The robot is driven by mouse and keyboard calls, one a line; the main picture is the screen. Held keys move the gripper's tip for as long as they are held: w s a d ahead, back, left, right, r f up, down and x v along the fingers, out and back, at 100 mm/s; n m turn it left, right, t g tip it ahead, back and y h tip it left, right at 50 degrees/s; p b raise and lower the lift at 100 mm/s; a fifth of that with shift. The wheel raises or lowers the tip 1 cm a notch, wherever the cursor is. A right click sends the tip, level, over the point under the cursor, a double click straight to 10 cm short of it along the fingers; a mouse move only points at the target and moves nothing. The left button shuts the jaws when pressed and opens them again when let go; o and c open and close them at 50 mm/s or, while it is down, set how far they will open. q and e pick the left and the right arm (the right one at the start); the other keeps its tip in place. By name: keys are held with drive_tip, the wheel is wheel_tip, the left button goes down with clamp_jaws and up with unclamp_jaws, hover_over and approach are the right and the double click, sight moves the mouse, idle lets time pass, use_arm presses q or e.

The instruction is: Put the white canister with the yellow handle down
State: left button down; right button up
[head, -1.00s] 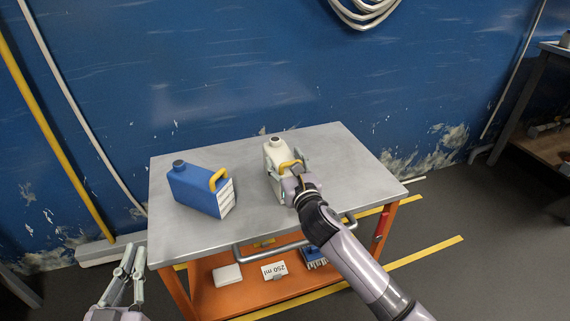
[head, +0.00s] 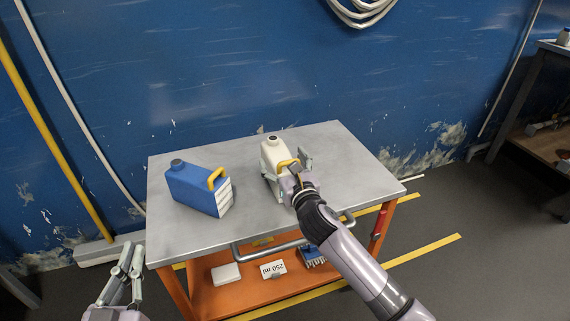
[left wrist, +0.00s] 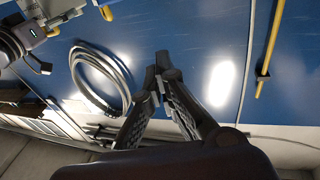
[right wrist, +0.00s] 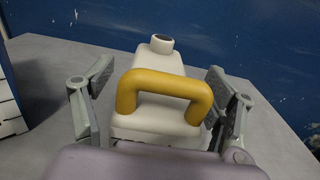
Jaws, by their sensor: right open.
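The white canister with the yellow handle (head: 271,155) stands upright on the grey metal table top, right of the blue canister (head: 196,188). In the right wrist view the white canister's yellow handle (right wrist: 164,88) is centred between the fingers.
The table top (head: 330,140) has free room at the back right and front. Its orange lower shelf (head: 245,292) holds a white block, a 250 ml sign and a blue item. A blue wall (head: 240,70) stands right behind.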

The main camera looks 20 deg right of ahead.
use_arm(q)
drive_tip(key=shift+f, duration=0.1)
use_arm(e)
drive_tip(key=shift+s+r, duration=0.1)
use_arm(q)
drive_tip(key=s+a+f+g+y+p, duration=0.2)
drive_tip(key=f+g, duration=0.4)
drive_tip(key=f, duration=0.4)
drive_tip(key=shift+s, duration=0.5)
use_arm(e)
drive_tip(key=s, duration=1.1)
drive_tip(key=shift+s+d, duration=0.2)
drive_tip(key=shift+s, duration=0.2)
use_arm(q)
drive_tip(key=shift+a+f, duration=0.1)
